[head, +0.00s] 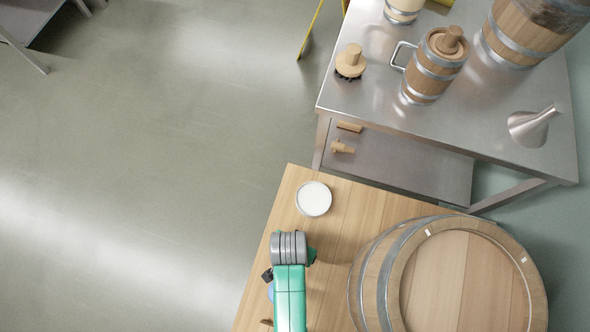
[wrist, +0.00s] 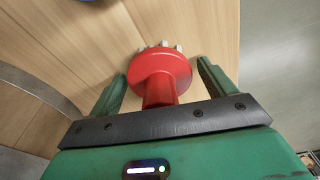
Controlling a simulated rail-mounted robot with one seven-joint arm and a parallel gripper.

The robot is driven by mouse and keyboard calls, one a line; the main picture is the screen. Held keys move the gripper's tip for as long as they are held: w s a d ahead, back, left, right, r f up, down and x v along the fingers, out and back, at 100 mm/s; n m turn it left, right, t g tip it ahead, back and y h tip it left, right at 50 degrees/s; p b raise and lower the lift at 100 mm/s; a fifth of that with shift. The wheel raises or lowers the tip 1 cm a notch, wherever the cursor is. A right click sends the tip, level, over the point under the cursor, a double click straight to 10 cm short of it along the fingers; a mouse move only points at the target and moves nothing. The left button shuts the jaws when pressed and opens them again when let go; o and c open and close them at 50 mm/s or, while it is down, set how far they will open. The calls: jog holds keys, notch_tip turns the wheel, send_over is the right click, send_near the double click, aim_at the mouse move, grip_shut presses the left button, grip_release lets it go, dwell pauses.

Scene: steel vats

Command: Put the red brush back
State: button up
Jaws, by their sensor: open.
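The red brush (wrist: 162,75) shows in the wrist view on the wooden table, with a round head, pale bristle tufts at its far edge and a short handle toward my gripper. My gripper (wrist: 160,70) is open, with one green finger on each side of the brush. I cannot tell whether either finger touches it. In the head view the brush is hidden, and my green and grey arm covers that part of the wooden tabletop (head: 338,240).
A white round dish (head: 313,198) and a big barrel (head: 465,285) stand on the wooden table. A steel table (head: 455,115) behind holds a tan brush (head: 350,62), a wooden tankard (head: 434,66), and a metal funnel (head: 532,125). Open floor lies left.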

jog(key=r+p, duration=0.4)
jog(key=s+r+p, duration=0.1)
jog(key=r+p, duration=0.3)
jog(key=p, duration=0.1)
jog(key=r+p, duration=0.4)
jog(key=shift+s+a+r+p, duration=0.15)
jog(key=shift+a+r+p, duration=0.1)
jog(key=shift+a+p, duration=0.1)
jog(key=shift+f, duration=0.2)
jog(key=w+r+n+t, duration=0.1)
jog(key=w+r+t, duration=0.3)
jog(key=w+r, duration=0.5)
jog(key=w+r+n+t, duration=0.1)
jog(key=w+r+t, duration=0.35)
jog(key=r, duration=0.85)
jog(key=w+r+t, duration=0.2)
jog(key=w+r, duration=0.7)
jog(key=r, duration=0.2)
notch_tip(320, 180, up, 20)
jog(key=n+t, duration=0.2)
jog(key=t, duration=0.4)
jog(key=s+r+t, duration=0.3)
jog(key=s+r, duration=0.2)
jog(key=r, duration=0.6)
jog(key=s+r+n+t, duration=0.1)
jog(key=s+r+t, duration=0.3)
jog(key=r, duration=0.7)
jog(key=shift+s+d+r+n+y, duration=0.15)
jog(key=shift+s+r+n+y, duration=0.2)
jog(key=shift+s, duration=0.85)
